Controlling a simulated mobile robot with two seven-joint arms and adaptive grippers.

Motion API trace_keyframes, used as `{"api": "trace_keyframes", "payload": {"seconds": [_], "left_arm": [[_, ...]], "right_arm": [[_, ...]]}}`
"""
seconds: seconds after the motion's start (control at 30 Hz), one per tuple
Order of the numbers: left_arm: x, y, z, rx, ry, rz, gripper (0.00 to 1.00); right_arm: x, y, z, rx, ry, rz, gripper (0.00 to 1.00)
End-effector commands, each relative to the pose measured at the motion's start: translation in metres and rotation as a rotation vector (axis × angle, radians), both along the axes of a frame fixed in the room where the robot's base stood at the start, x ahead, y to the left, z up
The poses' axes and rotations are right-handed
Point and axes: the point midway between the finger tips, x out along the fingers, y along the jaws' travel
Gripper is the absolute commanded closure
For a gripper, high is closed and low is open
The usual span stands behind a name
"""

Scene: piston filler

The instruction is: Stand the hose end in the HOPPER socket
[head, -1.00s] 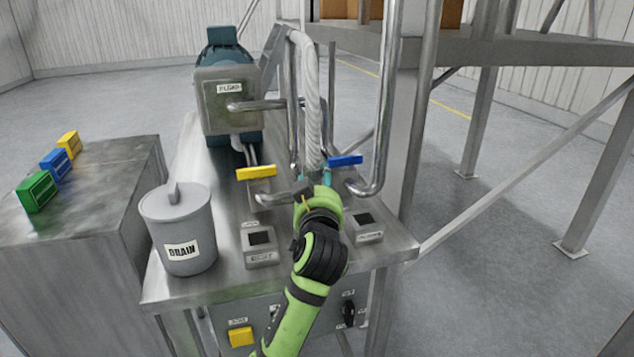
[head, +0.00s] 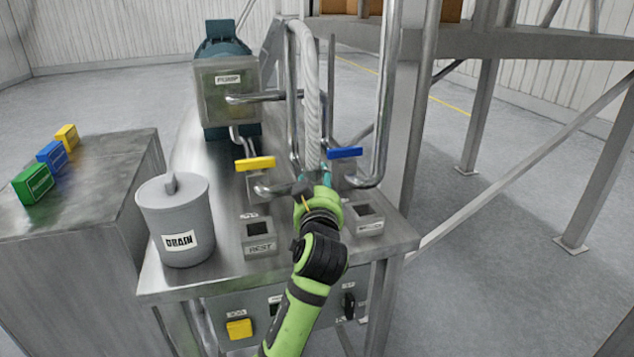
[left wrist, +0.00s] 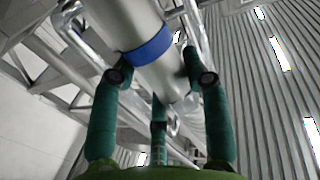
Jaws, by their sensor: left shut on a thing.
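The white ribbed hose (head: 311,95) comes down from the pipework in the head view. My left gripper (head: 315,178) is at its lower end. In the left wrist view, the green fingers (left wrist: 158,85) are shut around a pale cylinder with a blue band, the hose end (left wrist: 135,22). My gripper and arm hide its lower tip in the head view. Two grey socket blocks with dark square openings stand at the table front. The left one (head: 259,236) reads REST. The right one (head: 369,222) has a label too small to read; the hose end is apart from both. My right gripper is not in view.
A yellow-handled valve (head: 255,164) and a blue-handled valve (head: 345,153) flank the hose. A steel pipe (head: 386,110) rises on the right. The lidded DRAIN pot (head: 178,220) stands at the table's left. A pump box (head: 225,95) is behind.

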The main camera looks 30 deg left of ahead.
Motion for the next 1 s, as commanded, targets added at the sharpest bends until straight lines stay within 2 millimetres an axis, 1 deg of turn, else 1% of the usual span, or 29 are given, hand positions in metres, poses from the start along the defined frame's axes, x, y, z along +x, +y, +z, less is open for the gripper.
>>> {"api": "trace_keyframes", "payload": {"seconds": [0.13,0.27,0.63,0.9,0.93,1.0], "left_arm": [[0.000,0.000,0.002,0.002,-0.003,0.000,0.99],[0.000,0.000,-0.001,0.002,-0.003,0.000,0.99],[0.000,0.000,-0.019,0.001,-0.004,0.000,0.99],[0.000,0.000,-0.019,0.002,-0.003,0.000,0.99],[0.000,0.000,-0.019,0.002,-0.003,0.000,0.50],[0.000,0.000,-0.019,0.002,-0.003,0.000,0.26]], "right_arm": [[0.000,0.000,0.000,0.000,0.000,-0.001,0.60],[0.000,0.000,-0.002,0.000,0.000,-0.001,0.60],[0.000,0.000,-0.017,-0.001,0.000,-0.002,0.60],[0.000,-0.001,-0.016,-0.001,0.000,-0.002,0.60],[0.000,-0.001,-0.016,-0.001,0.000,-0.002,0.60],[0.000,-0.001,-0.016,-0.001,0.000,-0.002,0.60]]}}
